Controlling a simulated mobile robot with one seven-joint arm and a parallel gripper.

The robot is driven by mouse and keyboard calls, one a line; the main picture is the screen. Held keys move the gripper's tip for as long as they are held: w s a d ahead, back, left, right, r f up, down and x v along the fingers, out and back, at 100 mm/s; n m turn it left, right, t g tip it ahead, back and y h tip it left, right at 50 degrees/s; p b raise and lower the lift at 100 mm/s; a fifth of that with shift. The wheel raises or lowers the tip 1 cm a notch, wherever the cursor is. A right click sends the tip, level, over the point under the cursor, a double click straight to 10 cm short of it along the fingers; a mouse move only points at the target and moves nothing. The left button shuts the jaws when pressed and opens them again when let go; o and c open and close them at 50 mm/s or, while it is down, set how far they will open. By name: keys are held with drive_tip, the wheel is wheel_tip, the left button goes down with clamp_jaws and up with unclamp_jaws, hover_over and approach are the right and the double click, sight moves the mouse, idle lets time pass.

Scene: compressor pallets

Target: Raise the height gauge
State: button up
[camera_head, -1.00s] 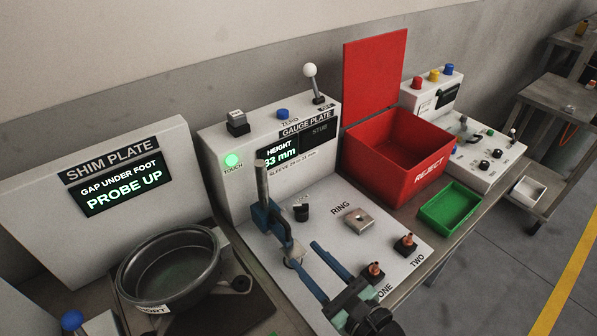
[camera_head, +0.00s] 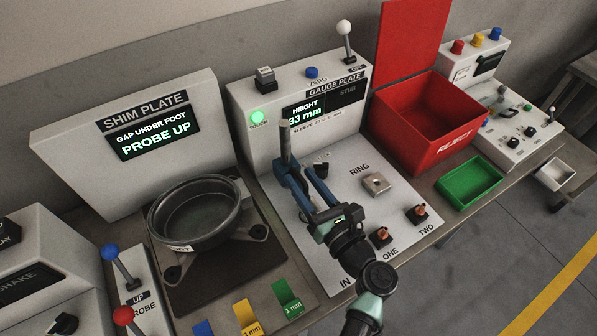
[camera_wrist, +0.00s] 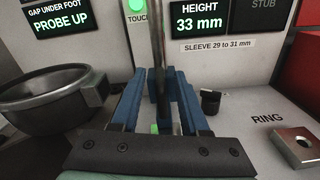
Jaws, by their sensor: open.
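The gauge plate (camera_head: 343,245) shows HEIGHT 33 mm on its display (camera_head: 305,112), and its green TOUCH lamp (camera_head: 257,116) is lit. A thin upright metal rod (camera_head: 286,140) stands over the plate. My gripper (camera_head: 297,178) has long blue fingers and is open at the rod. In the wrist view the rod (camera_wrist: 158,50) rises between the fingers, with blue parts close around its lower end. I cannot tell whether they touch it. A white-ball lever (camera_head: 345,28) stands upright on top of the gauge housing; its small label is unreadable.
A square metal block (camera_head: 376,184) lies by RING, and two orange-tipped pegs (camera_head: 382,237) stand by ONE and TWO. A dark bowl-like casting (camera_head: 200,212) sits on the left. A red REJECT bin (camera_head: 428,150) and green tray (camera_head: 470,183) lie to the right.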

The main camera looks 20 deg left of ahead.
drive_tip(key=shift+x, duration=1.15)
clamp_jaws()
idle(0.6)
